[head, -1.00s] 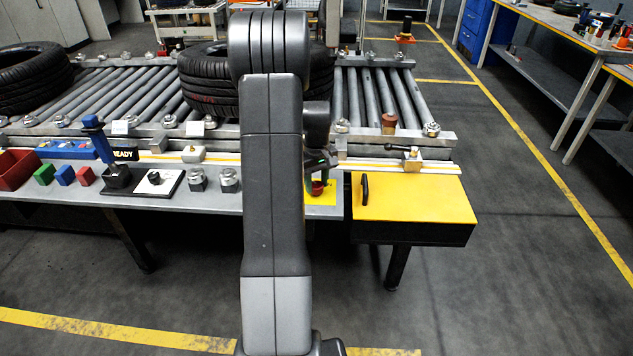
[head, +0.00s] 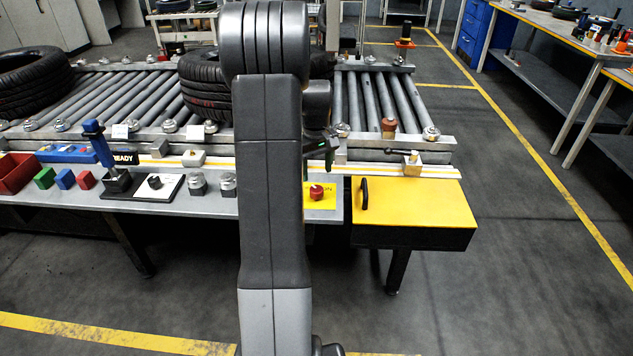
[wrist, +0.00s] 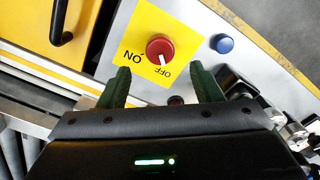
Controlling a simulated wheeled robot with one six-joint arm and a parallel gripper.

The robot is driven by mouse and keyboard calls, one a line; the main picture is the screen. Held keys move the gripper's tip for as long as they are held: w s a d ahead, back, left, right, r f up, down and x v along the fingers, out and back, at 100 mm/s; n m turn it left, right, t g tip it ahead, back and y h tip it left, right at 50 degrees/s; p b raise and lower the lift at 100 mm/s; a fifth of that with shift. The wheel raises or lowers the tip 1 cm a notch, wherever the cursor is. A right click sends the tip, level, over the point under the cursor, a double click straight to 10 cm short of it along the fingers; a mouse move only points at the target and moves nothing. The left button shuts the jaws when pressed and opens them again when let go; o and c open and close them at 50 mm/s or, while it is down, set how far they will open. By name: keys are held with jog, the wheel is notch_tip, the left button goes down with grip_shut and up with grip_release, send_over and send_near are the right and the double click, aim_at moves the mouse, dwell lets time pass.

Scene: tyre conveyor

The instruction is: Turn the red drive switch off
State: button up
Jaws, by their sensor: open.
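The red drive switch is a round red knob (wrist: 160,47) on a yellow plate (wrist: 140,27) marked ON and OFF. Its white pointer mark is on the OFF label's side. In the head view the knob (head: 317,193) sits at the right end of the grey panel, just right of my arm. My gripper (wrist: 160,82) is open, with its two dark green fingers apart and nothing between them. The fingertips stop short of the knob in the wrist view. In the head view my gripper (head: 320,160) is above the switch, partly hidden by my arm.
A blue button (wrist: 222,44) sits beside the yellow plate. A yellow-topped box with a black handle (head: 364,194) stands right of the switch. Behind is the roller conveyor (head: 380,100) with tyres. A blue-handled lever (head: 98,142) stands on the panel's left. The floor right of the box is open.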

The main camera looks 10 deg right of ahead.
aim_at(316, 189)
notch_tip(316, 189, up, 7)
jog(key=shift+r, duration=0.15)
dwell(0.4)
notch_tip(316, 189, down, 14)
jog(key=shift+r, duration=0.1)
dwell(0.4)
